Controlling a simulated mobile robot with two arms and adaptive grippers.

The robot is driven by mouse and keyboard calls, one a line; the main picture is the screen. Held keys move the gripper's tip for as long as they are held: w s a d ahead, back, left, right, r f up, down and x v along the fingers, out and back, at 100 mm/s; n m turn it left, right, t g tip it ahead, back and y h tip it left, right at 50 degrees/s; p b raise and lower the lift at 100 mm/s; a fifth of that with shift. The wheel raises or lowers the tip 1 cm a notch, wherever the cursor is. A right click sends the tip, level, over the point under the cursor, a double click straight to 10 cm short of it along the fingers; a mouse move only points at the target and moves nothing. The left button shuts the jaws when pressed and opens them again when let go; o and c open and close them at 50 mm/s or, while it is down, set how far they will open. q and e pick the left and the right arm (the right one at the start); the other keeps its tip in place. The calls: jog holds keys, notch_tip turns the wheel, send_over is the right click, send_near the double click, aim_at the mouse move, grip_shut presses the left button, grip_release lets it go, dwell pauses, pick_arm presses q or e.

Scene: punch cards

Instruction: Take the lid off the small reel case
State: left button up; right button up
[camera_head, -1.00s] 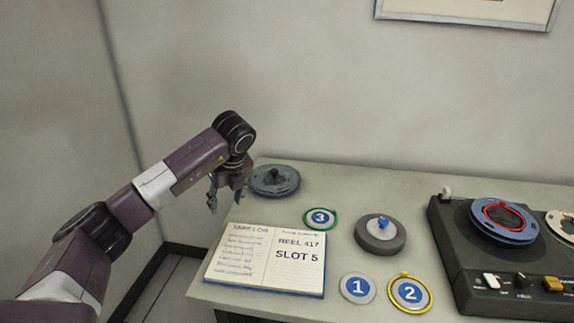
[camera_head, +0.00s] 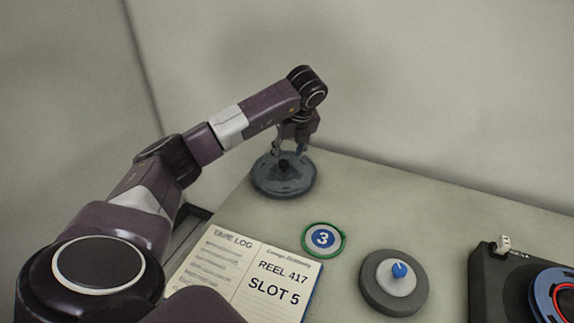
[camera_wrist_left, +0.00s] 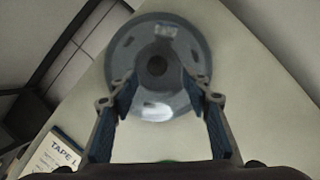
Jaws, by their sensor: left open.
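A round blue-grey reel case (camera_head: 268,185) with a lid and a dark centre knob (camera_head: 284,164) stands at the table's far left corner. In the left wrist view the case (camera_wrist_left: 135,40) lies below the fingers, with its knob (camera_wrist_left: 157,66) near the middle. My left gripper (camera_head: 289,150) is open and empty, right over this case. In the left wrist view its two fingers (camera_wrist_left: 158,85) spread wide to either side of the knob, and I cannot tell the height between them. My right gripper is out of view.
An open tape log book (camera_head: 236,268) lies at the front left. A green-rimmed disc marked 3 (camera_head: 338,231) lies between the two cases. A dark tape machine (camera_head: 487,285) with a blue reel (camera_head: 545,292) stands at the right. The table's back strip is clear.

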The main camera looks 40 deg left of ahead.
aim_at(284, 162)
pick_arm(q)
jog(key=p+x, duration=0.1)
jog(key=x, duration=0.4)
jog(key=shift+s+a+f, duration=0.15)
jog(key=shift+a, duration=0.1)
jog(key=shift+c, duration=0.3)
grip_shut()
